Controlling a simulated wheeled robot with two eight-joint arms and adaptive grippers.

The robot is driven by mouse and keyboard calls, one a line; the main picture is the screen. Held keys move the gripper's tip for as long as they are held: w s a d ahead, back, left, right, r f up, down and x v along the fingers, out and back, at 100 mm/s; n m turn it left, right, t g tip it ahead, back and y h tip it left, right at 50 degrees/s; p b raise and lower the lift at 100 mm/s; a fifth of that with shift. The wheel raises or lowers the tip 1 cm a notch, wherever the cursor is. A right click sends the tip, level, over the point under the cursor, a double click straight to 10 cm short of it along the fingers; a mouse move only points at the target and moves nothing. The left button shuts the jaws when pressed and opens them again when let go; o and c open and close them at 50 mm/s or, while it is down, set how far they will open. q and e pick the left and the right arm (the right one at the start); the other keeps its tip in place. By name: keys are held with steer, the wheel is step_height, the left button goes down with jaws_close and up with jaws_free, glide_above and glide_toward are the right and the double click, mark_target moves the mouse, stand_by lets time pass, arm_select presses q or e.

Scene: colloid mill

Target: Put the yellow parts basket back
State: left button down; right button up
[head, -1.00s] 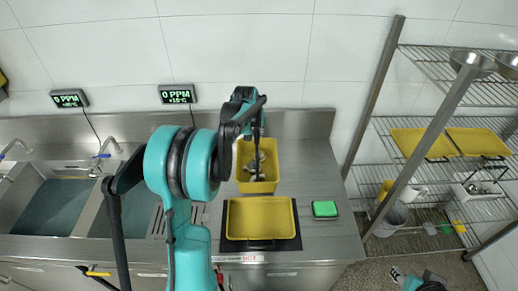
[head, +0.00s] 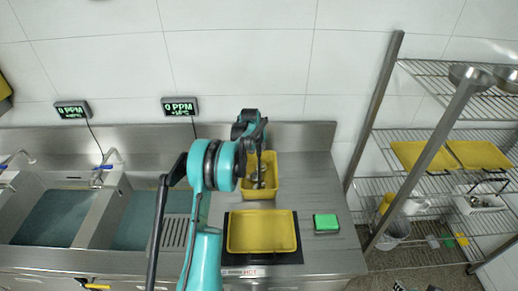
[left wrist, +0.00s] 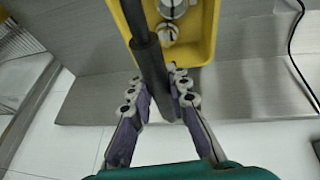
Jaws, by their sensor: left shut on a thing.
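The yellow parts basket (head: 262,193) holds several metal parts and is over the steel counter, behind a yellow tray. It also shows in the left wrist view (left wrist: 206,48), with round metal parts inside and a dark handle bar (left wrist: 152,68) across it. My left gripper (head: 254,135) is above the basket. In the left wrist view its fingers (left wrist: 158,92) are closed around the dark handle. I cannot tell if the basket's bottom touches the counter. Only a small dark piece, perhaps my right gripper, shows at the bottom right edge of the head view.
The yellow tray (head: 262,232) lies on a black plate (head: 291,257) at the counter's front. A green sponge (head: 326,223) is right of it. Sinks (head: 48,218) are at left. A wire rack (head: 445,135) with two yellow trays (head: 480,155) stands right. Bare counter (head: 312,180) lies right of the basket.

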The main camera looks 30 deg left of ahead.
arm_select(q)
steer(key=shift+f, duration=0.4)
steer(key=shift+f, duration=0.1)
steer(key=c, duration=1.4)
jaws_free()
steer(key=shift+c, duration=0.2)
